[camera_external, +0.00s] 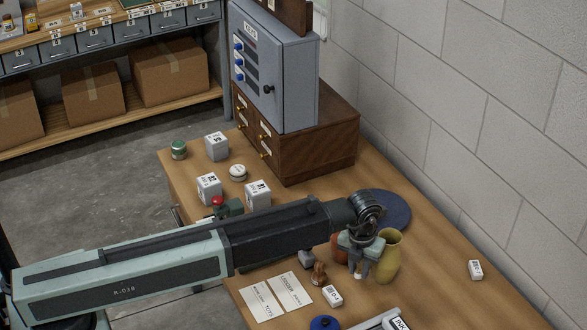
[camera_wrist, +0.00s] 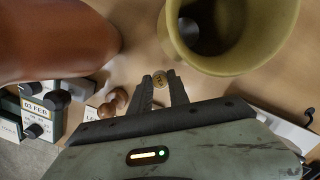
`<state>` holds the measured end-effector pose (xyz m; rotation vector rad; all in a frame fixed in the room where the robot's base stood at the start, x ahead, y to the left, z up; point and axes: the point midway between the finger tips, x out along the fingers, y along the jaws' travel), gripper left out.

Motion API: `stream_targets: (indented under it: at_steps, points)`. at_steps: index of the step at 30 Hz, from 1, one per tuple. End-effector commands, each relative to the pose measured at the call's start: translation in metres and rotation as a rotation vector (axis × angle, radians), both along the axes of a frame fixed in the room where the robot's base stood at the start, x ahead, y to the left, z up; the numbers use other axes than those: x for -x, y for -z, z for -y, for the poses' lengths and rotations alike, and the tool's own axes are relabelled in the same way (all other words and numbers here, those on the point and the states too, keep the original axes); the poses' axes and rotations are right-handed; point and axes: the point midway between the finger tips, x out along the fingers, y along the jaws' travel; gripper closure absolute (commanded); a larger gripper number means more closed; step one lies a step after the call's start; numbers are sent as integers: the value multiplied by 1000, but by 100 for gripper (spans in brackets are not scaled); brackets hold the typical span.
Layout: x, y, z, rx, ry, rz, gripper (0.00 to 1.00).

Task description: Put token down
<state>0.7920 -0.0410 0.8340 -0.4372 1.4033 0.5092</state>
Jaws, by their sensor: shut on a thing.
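My gripper (camera_external: 357,272) is low over the wooden table, just left of the yellow vase. In the external view the token is too small or hidden to make out.
The yellow vase (camera_external: 388,257) stands close right of my gripper, a terracotta pot (camera_external: 338,248) close behind left. A wooden figure (camera_external: 319,274), white box (camera_external: 332,296) and papers (camera_external: 275,297) lie nearby. A blue plate (camera_external: 392,210) is behind. The table's right side is mostly clear.

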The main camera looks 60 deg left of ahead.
Motion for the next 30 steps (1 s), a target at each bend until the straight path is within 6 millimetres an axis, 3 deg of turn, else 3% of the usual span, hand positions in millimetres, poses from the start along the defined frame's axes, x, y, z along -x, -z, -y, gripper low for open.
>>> stream_targets:
  at_steps: [2, 7, 19, 20, 21, 30]
  points:
    - [-11, 1, 1, 0, 0, 0, 100]
    - [-7, 39, 0, 0, 0, 0, 100]
    - [-7, 41, 0, 0, 0, 0, 100]
    - [-7, 39, 0, 0, 0, 0, 70]
    - [-7, 38, 0, 0, 0, 0, 59]
    - [-7, 38, 0, 0, 0, 0, 57]
